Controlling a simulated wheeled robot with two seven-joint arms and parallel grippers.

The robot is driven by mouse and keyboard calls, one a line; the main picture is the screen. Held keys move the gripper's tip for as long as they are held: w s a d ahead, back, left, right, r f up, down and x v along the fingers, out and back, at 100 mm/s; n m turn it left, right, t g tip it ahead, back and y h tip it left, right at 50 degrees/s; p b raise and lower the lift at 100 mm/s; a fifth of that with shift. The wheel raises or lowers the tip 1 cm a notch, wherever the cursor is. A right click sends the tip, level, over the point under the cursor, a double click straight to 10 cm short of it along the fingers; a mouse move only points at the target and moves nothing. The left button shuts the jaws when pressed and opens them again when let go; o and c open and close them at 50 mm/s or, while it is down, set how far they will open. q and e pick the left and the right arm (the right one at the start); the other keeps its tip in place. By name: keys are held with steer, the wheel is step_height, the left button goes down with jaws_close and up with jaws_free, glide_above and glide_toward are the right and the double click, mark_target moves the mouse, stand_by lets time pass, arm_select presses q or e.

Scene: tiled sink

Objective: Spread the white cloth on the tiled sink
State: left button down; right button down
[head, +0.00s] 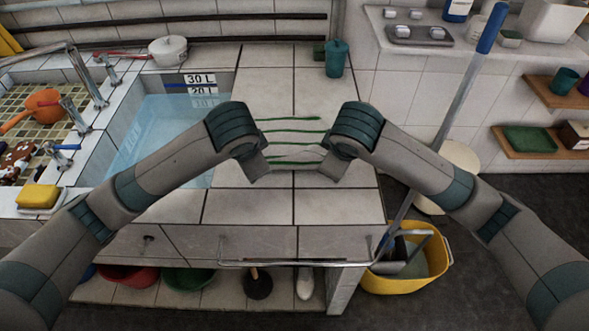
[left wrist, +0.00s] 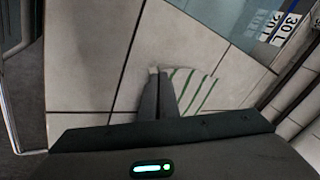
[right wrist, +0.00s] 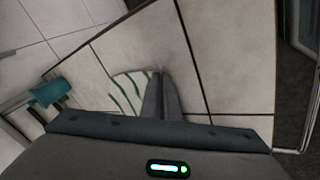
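The white cloth with green stripes (head: 290,131) lies on the tiled counter (head: 262,207), right of the water-filled basin, and looks spread between my two grippers. Its near part is partly hidden by my arms in the head view. My left gripper (head: 255,167) is at the cloth's near left side. In the left wrist view its fingers (left wrist: 166,78) are together, with cloth (left wrist: 195,90) between and beside them. My right gripper (head: 336,167) is at the near right side. In the right wrist view its fingers (right wrist: 163,80) are together on the cloth's (right wrist: 128,92) edge.
The basin (head: 160,130) with water and level marks is at the left. A teal cup (head: 336,58) stands at the counter's back right. A metal rail (head: 295,263) runs along the front. A yellow bucket (head: 408,280) with a mop stands on the floor at right.

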arm_select(q)
steer(key=shift+s+a+f, duration=0.15)
steer(key=shift+s+f, duration=0.15)
steer(key=shift+f, duration=0.15)
arm_select(e)
steer(key=shift+s+d+f, duration=0.15)
steer(key=shift+s+f, duration=0.15)
steer(key=shift+f, duration=0.15)
arm_select(q)
steer(key=c, duration=2.5)
jaws_free()
arm_select(e)
steer(key=c, duration=2.5)
jaws_free()
arm_select(q)
steer(key=o, duration=0.8)
arm_select(e)
steer(key=o, duration=0.8)
arm_select(q)
steer(key=shift+s, duration=0.1)
arm_select(e)
steer(key=shift+s, duration=0.1)
arm_select(q)
steer(key=shift+d+f, duration=0.1)
steer(key=shift+d, duration=0.1)
arm_select(e)
steer(key=shift+s, duration=0.1)
